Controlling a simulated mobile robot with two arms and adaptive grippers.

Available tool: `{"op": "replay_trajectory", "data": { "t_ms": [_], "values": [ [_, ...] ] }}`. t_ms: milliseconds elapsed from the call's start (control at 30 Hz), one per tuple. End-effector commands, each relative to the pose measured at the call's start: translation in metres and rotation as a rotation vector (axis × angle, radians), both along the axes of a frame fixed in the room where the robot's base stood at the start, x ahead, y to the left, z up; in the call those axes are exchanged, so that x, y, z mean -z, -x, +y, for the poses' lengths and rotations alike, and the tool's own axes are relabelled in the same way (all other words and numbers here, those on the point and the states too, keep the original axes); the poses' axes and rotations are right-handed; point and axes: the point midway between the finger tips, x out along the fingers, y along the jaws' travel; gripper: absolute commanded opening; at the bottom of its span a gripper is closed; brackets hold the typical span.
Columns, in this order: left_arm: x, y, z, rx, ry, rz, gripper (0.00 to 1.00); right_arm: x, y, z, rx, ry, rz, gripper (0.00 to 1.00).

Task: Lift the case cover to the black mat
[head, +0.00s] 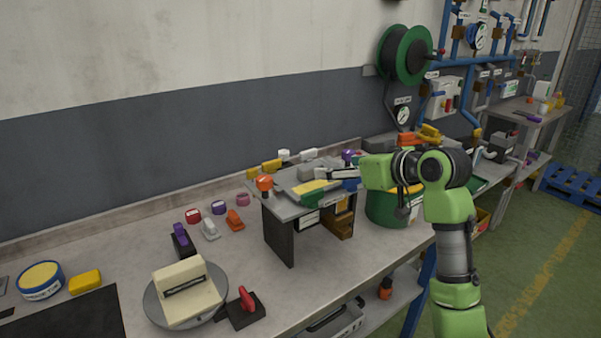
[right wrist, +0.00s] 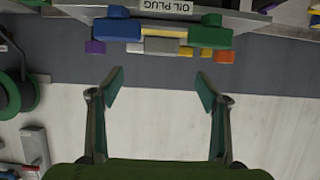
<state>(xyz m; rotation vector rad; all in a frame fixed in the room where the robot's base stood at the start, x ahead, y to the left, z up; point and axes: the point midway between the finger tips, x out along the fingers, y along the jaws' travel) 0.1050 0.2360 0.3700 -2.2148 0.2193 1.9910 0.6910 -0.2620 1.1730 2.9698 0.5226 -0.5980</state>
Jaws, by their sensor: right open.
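The cream, boxy case with a dark slot in its top, which looks like the case cover (head: 188,291), sits on a round grey turntable (head: 152,308) at the front left of the bench. The black mat (head: 70,320) lies to its left, cut off by the picture's lower edge. My right gripper (head: 332,174) is over the raised shelf, well to the right of and behind the case. In the right wrist view its two fingers (right wrist: 160,92) are wide apart with nothing between them. My left gripper is not in view.
A small raised shelf (head: 280,207) crowded with parts stands mid-bench beside a green bin (head: 385,208). A red-handled clamp (head: 245,307) stands close right of the turntable. A blue-yellow tin (head: 40,281) and a yellow block (head: 85,281) lie behind the mat.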

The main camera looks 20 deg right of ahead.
Motion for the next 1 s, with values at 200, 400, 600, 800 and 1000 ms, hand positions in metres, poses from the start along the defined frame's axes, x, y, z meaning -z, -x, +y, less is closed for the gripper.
{"op": "replay_trajectory", "data": {
  "t_ms": [200,400,600,800,1000],
  "values": [
    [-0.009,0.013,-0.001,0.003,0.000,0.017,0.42,0.013,-0.034,0.014,-0.001,-0.004,0.004,0.69],
    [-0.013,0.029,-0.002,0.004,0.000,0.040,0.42,0.027,-0.062,0.023,-0.001,-0.001,0.004,0.69],
    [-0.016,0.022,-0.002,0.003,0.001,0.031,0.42,0.032,-0.072,0.027,-0.001,0.000,0.001,0.69],
    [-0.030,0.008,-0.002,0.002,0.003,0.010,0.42,0.040,-0.091,0.036,-0.002,-0.003,0.004,0.69],
    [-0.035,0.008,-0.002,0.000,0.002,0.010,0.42,0.050,-0.110,0.042,-0.001,-0.001,0.002,0.69]
  ]
}}
